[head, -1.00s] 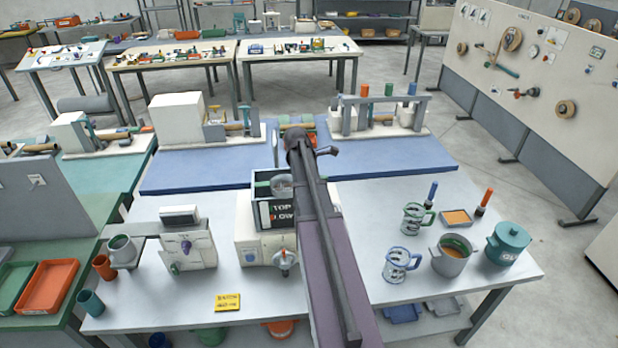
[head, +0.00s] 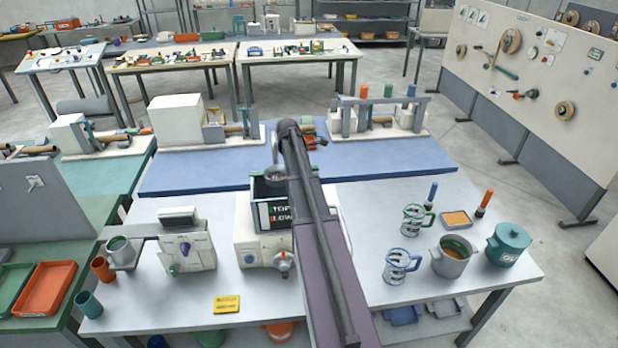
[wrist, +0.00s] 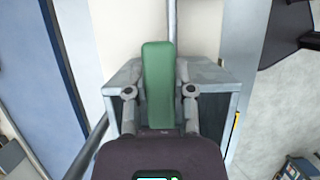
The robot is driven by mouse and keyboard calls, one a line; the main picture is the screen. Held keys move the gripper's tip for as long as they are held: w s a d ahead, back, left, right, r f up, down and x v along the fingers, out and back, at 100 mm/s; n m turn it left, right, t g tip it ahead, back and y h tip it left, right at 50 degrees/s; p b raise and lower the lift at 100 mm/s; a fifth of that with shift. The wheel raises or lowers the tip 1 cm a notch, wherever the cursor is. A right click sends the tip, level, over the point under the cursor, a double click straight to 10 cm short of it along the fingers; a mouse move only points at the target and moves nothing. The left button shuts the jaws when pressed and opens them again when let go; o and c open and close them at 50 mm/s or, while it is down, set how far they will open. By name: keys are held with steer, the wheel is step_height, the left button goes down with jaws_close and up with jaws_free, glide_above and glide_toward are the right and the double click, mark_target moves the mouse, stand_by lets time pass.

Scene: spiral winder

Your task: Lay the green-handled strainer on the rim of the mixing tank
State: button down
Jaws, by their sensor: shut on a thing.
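The mixing tank (head: 262,208) is a dark, box-shaped vessel marked TOP and LOW, on a white machine. My arm covers its right part. Whether the strainer touches the rim cannot be told.
A white device with a pot (head: 122,252) stands left of the tank. A yellow label (head: 227,304) lies in front. To the right are two wire-like mugs (head: 400,266), a grey pot (head: 452,258) and a teal lidded pot (head: 508,244). A blue bench (head: 215,172) lies behind.

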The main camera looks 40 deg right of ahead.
steer(key=shift+w+d+f+b, duration=0.1)
steer(key=shift+w+f+b, duration=0.1)
steer(key=shift+f+b, duration=0.75)
steer(key=shift+w+f+b, duration=0.2)
steer(key=shift+f+b, duration=0.6)
steer(key=shift+f, duration=0.2)
steer(key=shift+c, duration=2.4)
jaws_free()
steer(key=p+v, duration=0.4)
steer(key=shift+d+r, duration=0.1)
steer(key=shift+r, duration=0.1)
steer(key=p+v, duration=0.7)
steer(key=v, duration=0.1)
